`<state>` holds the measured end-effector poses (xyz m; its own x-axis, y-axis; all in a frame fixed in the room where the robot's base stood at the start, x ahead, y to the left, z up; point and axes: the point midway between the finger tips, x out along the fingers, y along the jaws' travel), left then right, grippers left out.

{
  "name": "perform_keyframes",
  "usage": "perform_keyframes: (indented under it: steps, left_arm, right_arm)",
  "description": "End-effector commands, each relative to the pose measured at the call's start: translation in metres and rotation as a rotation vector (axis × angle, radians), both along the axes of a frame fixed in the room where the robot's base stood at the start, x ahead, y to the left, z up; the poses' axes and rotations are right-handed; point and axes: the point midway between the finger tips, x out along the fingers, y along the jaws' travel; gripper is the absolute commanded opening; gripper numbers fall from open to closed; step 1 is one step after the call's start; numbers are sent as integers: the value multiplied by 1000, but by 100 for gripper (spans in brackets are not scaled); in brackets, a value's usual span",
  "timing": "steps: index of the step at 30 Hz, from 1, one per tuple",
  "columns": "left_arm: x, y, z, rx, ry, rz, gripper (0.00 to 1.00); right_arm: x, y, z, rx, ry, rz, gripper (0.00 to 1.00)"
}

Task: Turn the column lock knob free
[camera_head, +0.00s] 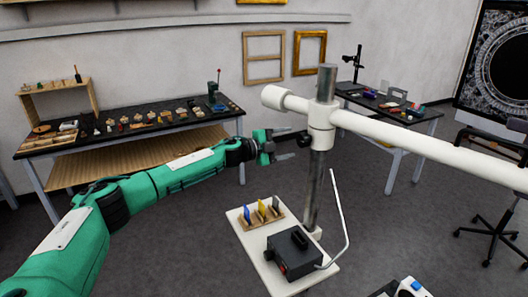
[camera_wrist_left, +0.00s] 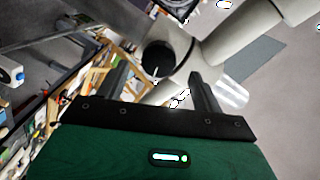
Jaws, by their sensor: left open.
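The steel column (camera_head: 313,190) stands upright with a white collar (camera_head: 321,125) around it. A dark lock knob (camera_head: 303,139) sticks out of the collar's left side. In the left wrist view the knob (camera_wrist_left: 158,58) shows as a dark round face between the finger lines. My left gripper (camera_head: 276,146) is open, just left of the knob and pointing at it. The wrist view shows its two fingers (camera_wrist_left: 161,72) spread and empty. I cannot tell whether either finger touches the knob. My right gripper is not in view.
A long white boom (camera_head: 430,148) runs right from the collar. The column's white base (camera_head: 255,245) carries a black box (camera_head: 291,252), a rack of coloured plates (camera_head: 262,214) and a thin bent rod (camera_head: 341,215). A workbench (camera_head: 125,125) stands behind left, another table (camera_head: 390,108) behind right.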

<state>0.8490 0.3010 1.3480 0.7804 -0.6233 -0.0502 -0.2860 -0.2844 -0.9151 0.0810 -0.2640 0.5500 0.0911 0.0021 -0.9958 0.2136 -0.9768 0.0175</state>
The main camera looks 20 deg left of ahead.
Motion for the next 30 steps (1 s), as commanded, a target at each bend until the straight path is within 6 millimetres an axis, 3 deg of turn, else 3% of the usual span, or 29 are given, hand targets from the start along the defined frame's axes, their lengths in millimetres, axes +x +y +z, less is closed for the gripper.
perform_keyframes:
  steps: [9,15,30]
  left_arm:
    - [-43,35,-1,1,0,0,68]
    - [-61,49,1,1,1,0,68]
    - [-68,54,4,-1,1,-1,68]
  right_arm:
    - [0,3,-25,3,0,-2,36]
    - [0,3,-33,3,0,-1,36]
    - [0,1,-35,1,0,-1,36]
